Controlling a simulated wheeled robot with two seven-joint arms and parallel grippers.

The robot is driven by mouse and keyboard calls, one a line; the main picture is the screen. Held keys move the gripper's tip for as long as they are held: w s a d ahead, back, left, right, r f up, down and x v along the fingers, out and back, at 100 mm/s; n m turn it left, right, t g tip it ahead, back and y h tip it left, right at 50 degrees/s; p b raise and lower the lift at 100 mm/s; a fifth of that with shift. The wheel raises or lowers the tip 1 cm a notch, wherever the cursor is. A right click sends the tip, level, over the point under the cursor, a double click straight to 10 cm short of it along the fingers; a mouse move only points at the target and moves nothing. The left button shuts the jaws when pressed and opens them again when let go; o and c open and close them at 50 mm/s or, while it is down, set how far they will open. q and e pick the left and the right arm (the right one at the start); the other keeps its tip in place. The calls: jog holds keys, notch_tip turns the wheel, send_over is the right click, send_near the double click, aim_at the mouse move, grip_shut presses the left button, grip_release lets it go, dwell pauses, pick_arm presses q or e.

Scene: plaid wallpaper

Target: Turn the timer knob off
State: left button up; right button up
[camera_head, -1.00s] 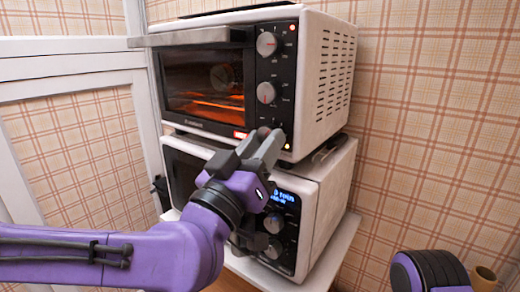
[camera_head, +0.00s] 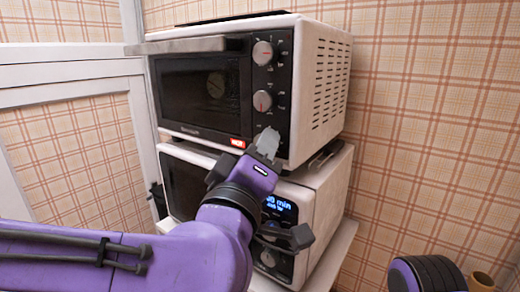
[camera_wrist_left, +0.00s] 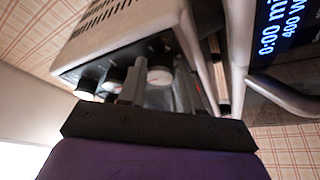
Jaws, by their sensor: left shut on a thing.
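A white toaster oven (camera_head: 325,80) with a black front stands on top of a microwave. Its upper knob (camera_head: 262,52) and middle knob (camera_head: 262,101) show plainly. The oven window (camera_head: 200,90) is dark. My right gripper is out of view.
A red HOT label (camera_head: 238,143) shows on the oven's lower front. Plaid wall is at the right.

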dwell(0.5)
pick_arm(q)
jog(key=o, duration=1)
jog(key=shift+o, duration=0.2)
jog(key=b+v, duration=0.3)
jog(key=v, duration=0.7)
jog(key=shift+s, duration=0.2)
